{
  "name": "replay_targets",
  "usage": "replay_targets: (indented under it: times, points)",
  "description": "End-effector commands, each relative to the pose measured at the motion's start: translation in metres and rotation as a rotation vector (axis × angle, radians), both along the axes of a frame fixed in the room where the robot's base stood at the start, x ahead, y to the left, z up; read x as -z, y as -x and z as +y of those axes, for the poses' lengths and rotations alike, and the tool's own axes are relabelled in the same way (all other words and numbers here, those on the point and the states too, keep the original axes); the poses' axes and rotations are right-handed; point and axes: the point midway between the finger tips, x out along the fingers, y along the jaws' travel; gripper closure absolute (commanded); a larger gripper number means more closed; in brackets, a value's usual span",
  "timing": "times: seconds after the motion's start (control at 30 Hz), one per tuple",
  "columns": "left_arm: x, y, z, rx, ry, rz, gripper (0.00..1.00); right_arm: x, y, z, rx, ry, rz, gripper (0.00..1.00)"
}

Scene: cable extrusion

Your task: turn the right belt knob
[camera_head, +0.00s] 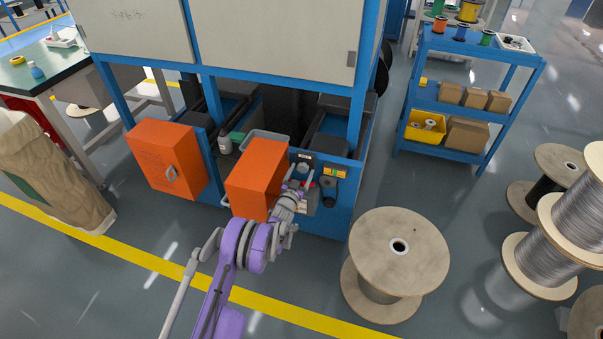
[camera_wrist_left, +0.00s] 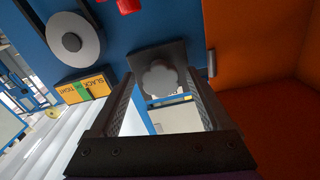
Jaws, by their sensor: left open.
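A grey lobed knob (camera_wrist_left: 160,79) sits on a dark square plate on the blue machine panel. In the left wrist view it lies between the two fingertips of my left gripper (camera_wrist_left: 160,74), with a gap visible on each side. The gripper is open and points at the panel. A yellow and orange SLACK/TIGHT label (camera_wrist_left: 85,88) and a grey disc (camera_wrist_left: 73,42) are left of the knob in the wrist view. My right gripper is out of view.
An open orange door (camera_head: 257,178) stands close beside the gripper. It also fills the right of the wrist view (camera_wrist_left: 255,55). A red part (camera_wrist_left: 127,5) is at the wrist view's top. A large wooden spool (camera_head: 398,248) stands right of the arm.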

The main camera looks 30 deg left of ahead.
Motion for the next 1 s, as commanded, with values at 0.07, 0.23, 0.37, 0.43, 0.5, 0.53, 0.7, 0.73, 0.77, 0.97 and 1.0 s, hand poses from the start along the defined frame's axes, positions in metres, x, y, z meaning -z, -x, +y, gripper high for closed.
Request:
replay_targets:
  times: [0.07,0.23,0.37,0.43,0.5,0.53,0.7,0.73,0.77,0.97,1.0]
  points:
    - [-0.0001,-0.0019,0.0003,0.000,0.000,0.000,0.18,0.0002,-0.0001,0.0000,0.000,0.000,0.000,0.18]
    - [-0.0004,-0.0018,0.0004,0.000,0.000,0.000,0.18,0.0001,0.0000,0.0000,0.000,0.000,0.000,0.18]
    - [-0.0004,-0.0016,0.0004,0.000,0.000,0.000,0.34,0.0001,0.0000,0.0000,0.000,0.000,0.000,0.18]
    - [-0.0004,-0.0015,0.0004,0.000,0.000,0.000,0.47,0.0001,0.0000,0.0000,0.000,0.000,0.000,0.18]
    - [-0.0004,-0.0015,0.0004,0.000,0.000,0.000,0.59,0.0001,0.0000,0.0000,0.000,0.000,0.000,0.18]
    - [-0.0004,-0.0015,0.0004,0.000,0.000,0.000,0.65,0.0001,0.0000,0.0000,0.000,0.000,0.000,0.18]
    - [-0.0004,-0.0015,0.0004,0.000,0.000,0.000,0.95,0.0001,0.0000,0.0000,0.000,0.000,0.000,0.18]
    - [-0.0003,-0.0014,0.0004,0.000,0.000,0.000,1.00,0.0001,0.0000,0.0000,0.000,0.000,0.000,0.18]
    - [-0.0003,-0.0014,0.0004,0.000,0.000,0.000,1.00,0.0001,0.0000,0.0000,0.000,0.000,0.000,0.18]
    - [0.0002,-0.0014,0.0005,0.000,-0.019,0.005,1.00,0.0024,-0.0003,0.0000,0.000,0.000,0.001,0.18]
    - [0.0004,-0.0014,0.0005,0.000,-0.030,0.007,1.00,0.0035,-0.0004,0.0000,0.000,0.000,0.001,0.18]
